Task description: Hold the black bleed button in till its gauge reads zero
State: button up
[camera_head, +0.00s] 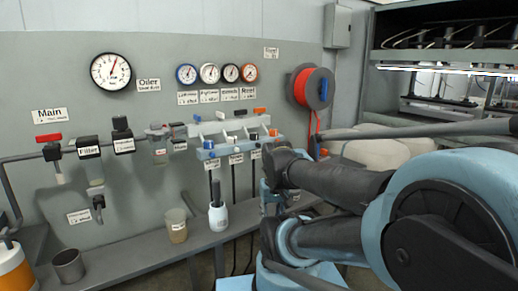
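A blue-grey valve block (225,147) on the grey panel carries a row of small blue, white, black and orange buttons on its front. The black button (253,136) is third from the left and very small here. Above are matching gauges; the black-rimmed gauge (231,73) is third in its row, its needle too small to read surely. What looks like my gripper (272,157) is a dark shape just below and right of the block, seen past my arm. Its fingers cannot be made out, nor whether it touches the block.
A large gauge (110,71) and a red hose reel (311,88) hang on the panel. A red-handled main valve (49,138) and filter (88,146) sit at left. A bottle (218,213), a beaker (176,226) and a grey cup (68,266) stand on the ledge below.

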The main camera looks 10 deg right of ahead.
grip_shut()
dwell(1.1)
